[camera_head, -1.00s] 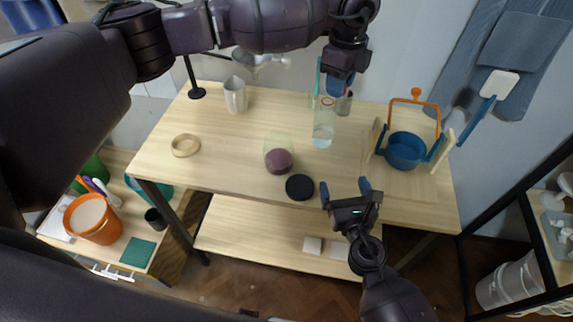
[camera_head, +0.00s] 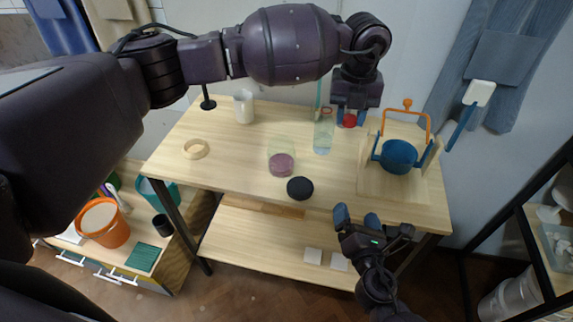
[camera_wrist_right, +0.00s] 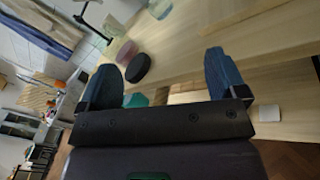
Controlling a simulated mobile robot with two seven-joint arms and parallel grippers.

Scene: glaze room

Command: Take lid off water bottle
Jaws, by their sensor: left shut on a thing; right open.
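The water bottle (camera_head: 323,137) is clear and stands upright towards the back of the table. Its upper part (camera_wrist_right: 160,8) shows at the top edge of the right wrist view. My left gripper (camera_head: 350,118) is just right of the bottle and apart from it. Its fingers point down and are shut on a small red round piece, which looks like the lid (camera_head: 350,121). My right gripper (camera_head: 357,216) is open and empty in front of the table's front edge. Its spread fingers (camera_wrist_right: 160,64) show nothing between them in the right wrist view.
A jar with purple contents (camera_head: 281,163) and a black disc (camera_head: 300,188) are near the front edge. A blue pot in a wooden stand (camera_head: 398,156) is at the right. A white mug (camera_head: 244,106) and wooden ring (camera_head: 195,149) are at the left. The front right is clear.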

